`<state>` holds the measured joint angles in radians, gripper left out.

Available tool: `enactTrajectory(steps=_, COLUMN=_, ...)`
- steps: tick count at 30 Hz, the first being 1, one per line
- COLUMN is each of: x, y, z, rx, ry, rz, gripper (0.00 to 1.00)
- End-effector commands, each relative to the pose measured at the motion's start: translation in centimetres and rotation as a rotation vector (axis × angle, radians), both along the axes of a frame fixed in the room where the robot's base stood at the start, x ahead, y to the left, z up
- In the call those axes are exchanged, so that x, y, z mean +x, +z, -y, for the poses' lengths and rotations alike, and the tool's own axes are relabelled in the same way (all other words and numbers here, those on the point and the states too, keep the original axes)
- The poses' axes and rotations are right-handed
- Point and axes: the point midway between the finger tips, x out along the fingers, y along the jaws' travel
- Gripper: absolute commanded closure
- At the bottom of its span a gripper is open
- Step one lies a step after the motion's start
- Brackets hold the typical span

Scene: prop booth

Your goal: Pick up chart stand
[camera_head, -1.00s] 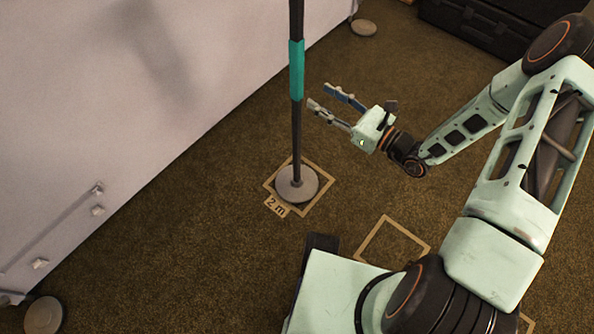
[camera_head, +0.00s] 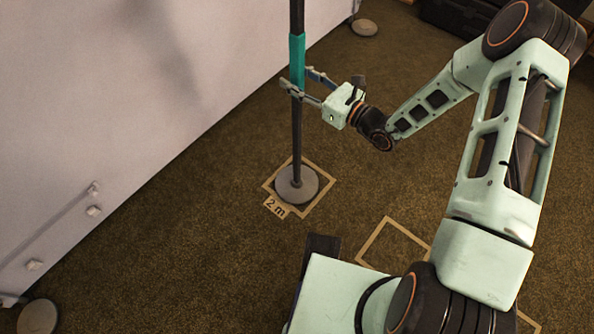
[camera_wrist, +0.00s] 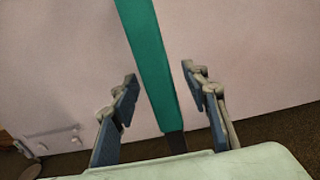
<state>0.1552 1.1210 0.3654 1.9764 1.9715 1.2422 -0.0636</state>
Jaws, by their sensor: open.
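The chart stand (camera_head: 297,135) is a dark upright pole with a teal sleeve and a round grey base. Its base stands inside a taped square marked "2 m" on the carpet. My gripper (camera_head: 297,82) is open at the teal sleeve, one finger in front of the pole and the other behind it. In the wrist view the teal sleeve (camera_wrist: 150,62) passes between the two open fingers (camera_wrist: 160,82), with a gap visible on each side. The top of the stand is out of view.
A pale wall panel (camera_head: 120,110) stands to the left, with round feet (camera_head: 38,316) on the floor. An empty taped square (camera_head: 395,245) lies right of the stand. A dark case (camera_head: 455,25) sits at the back. The carpet around the base is clear.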

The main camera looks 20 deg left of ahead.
Motion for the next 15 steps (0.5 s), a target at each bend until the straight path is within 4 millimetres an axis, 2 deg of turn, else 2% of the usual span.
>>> enactTrajectory(steps=7, x=0.10, y=0.04, z=-0.29, rx=0.000, ry=0.000, rz=0.000, gripper=0.58)
enactTrajectory(steps=15, x=0.10, y=0.02, z=-0.26, rx=-0.001, ry=0.000, rz=0.000, gripper=0.87)
